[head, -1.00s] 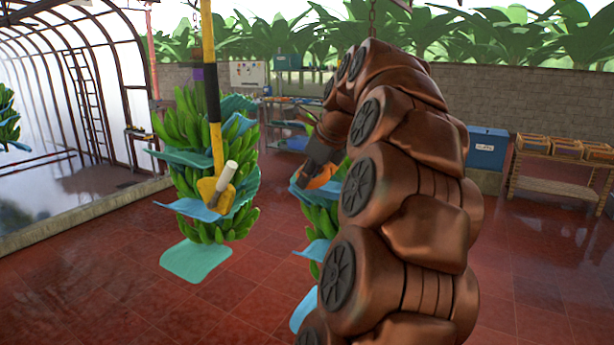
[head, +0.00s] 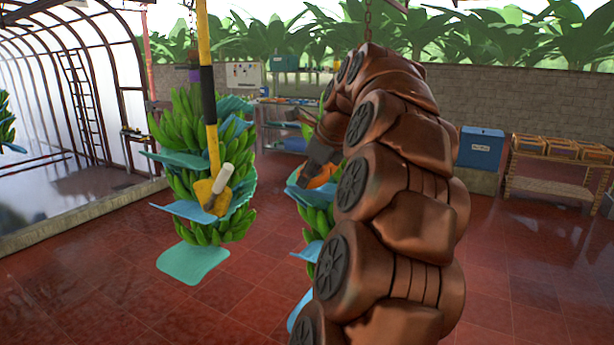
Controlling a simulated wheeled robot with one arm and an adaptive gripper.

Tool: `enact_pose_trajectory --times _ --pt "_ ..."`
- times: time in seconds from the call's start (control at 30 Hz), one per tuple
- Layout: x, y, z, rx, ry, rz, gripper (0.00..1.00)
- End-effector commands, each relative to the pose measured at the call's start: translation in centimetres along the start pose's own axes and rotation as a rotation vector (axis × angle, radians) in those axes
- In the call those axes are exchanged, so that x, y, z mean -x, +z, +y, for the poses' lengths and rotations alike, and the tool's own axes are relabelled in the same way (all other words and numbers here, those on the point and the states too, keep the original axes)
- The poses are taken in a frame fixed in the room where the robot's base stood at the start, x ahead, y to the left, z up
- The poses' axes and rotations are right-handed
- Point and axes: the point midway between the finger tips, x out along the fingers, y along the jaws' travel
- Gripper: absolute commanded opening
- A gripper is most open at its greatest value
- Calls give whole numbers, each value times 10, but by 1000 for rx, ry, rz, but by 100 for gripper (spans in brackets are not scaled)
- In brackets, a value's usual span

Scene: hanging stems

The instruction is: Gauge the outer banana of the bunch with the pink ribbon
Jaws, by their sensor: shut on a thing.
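My gripper (head: 318,176), mostly behind my bronze arm, is at the upper part of a green banana bunch (head: 318,218) with blue sheets between its hands. It is shut on an orange thing (head: 322,177), only partly seen; I cannot tell whether this touches a banana. My arm hides the right side of this bunch, and no pink ribbon shows on it. Another hanging bunch (head: 181,128) stands clear to the left, with a purple band (head: 195,76) above it. No pink ribbon shows in this view.
A yellow and black pole (head: 207,75) with a yellow end and a white cylinder (head: 222,177) is in front of the left bunch. A blue box (head: 481,147) and a rack with crates (head: 545,185) stand at the right. The red floor between is open.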

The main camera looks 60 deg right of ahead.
Motion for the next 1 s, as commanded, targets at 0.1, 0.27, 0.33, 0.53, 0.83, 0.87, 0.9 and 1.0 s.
enact_pose_trajectory --times 0.1,0.27,0.33,0.53,0.83,0.87,0.9,1.0 --pt "0 0 -2 0 0 0 0" --pt "0 0 -5 0 -1 -1 0" --pt "-1 0 -6 1 -1 -1 0" --pt "-1 0 -9 1 -1 -1 0" --pt "-1 0 -10 1 -2 -1 0" --pt "-1 0 -10 1 -2 -1 0" --pt "-1 0 -10 1 -2 -1 0" --pt "-1 0 -10 1 -3 -1 0"
